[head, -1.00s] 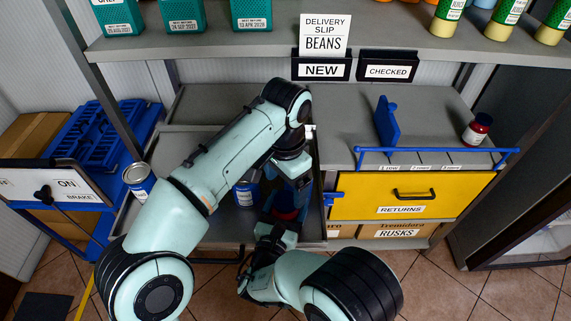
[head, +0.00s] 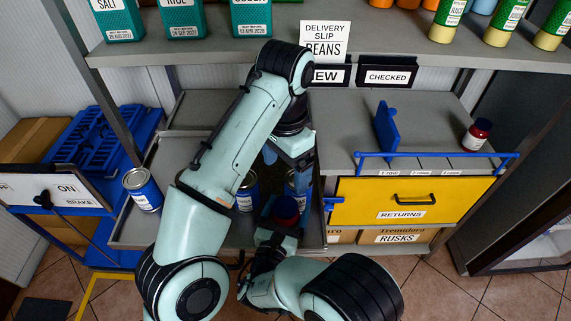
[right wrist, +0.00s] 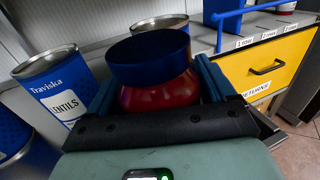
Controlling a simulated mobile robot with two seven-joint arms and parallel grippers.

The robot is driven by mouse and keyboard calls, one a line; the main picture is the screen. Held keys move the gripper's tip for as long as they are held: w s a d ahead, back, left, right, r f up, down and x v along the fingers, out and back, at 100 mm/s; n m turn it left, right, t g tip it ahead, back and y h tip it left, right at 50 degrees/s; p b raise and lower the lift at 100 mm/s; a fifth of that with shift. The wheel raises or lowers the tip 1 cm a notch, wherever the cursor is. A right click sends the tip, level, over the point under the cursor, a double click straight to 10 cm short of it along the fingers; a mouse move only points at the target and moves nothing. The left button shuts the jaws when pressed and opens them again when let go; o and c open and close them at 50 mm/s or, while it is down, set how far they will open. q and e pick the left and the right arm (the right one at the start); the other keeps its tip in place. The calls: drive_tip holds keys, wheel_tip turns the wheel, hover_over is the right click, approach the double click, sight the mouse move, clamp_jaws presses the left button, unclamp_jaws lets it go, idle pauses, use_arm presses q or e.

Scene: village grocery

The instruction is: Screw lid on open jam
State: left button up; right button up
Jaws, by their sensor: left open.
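My right gripper (head: 280,236) is closed around a red jar (right wrist: 160,92), one finger on each side. It holds the jar upright in front of the grey tray. A dark blue round cap-like part (right wrist: 150,57) sits on top of the red body in the right wrist view. I cannot tell whether it is screwed tight. The jar shows small in the head view (head: 286,208). My left gripper (head: 298,164) is open, pointing down above and behind the jar, apart from it. A second jar with a red top (head: 476,134) stands on the right counter.
Blue cans stand in the grey tray (head: 172,215): one at left (head: 142,188), others behind my arms. The yellow returns drawer (head: 390,197) and blue rail (head: 437,154) lie to the right. A blue upright piece (head: 387,128) stands on the counter. A shelf is overhead.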

drive_tip(key=shift+o, duration=0.8)
drive_tip(key=v, duration=1.3)
drive_tip(key=shift+s, duration=0.15)
drive_tip(key=shift+a, duration=0.1)
